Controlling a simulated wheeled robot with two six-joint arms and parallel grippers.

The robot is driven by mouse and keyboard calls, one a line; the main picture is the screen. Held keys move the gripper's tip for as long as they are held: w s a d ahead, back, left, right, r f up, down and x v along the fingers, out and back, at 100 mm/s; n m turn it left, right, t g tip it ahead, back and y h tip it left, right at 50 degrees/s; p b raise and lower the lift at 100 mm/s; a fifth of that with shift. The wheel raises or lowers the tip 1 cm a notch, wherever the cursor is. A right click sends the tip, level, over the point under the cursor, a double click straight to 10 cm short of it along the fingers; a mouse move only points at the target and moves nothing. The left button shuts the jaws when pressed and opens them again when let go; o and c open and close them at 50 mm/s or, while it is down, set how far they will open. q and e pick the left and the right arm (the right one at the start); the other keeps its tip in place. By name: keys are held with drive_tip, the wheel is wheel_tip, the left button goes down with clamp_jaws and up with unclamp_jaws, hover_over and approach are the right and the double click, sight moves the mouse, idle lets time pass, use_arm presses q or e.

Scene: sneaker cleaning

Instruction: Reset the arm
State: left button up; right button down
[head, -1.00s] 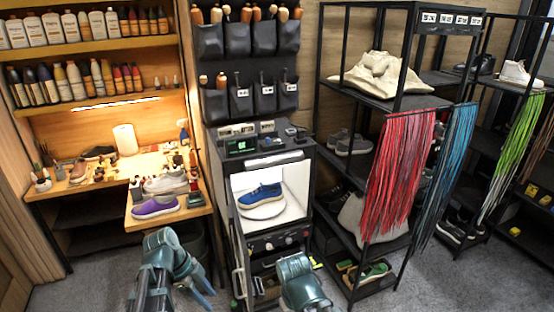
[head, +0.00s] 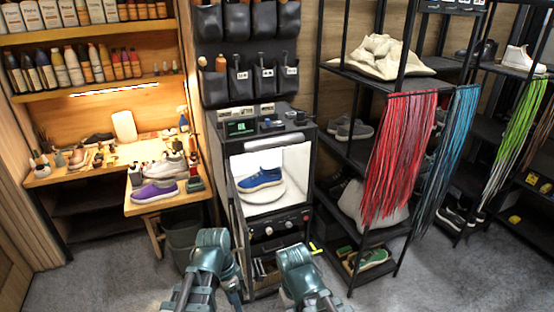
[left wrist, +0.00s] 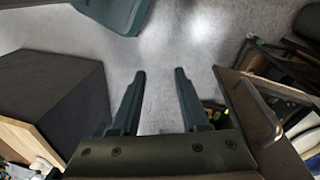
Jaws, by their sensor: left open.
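My left arm (head: 211,252) is folded in low at the picture's bottom, in front of the cabinet. In the left wrist view my left gripper (left wrist: 160,75) is open, with its two dark fingers apart and only grey floor between and beyond them. It holds nothing. My right arm (head: 300,268) is beside the left one at the bottom edge; its gripper does not show.
A purple shoe (head: 153,192) is on the wooden bench at left. Black racks stand at right. Grey floor (head: 110,275) is clear at lower left.

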use_arm(q)
drive_tip(key=s+d+f+n+y+b, duration=0.3)
drive_tip(key=s+d+f+n, duration=0.1)
drive_tip(key=n, duration=0.3)
drive_tip(key=shift+d+f+t, duration=0.35)
drive_tip(key=shift+d+t, duration=0.05)
drive_tip(key=shift+d, duration=0.45)
use_arm(e)
drive_tip(key=shift+f, duration=2.25)
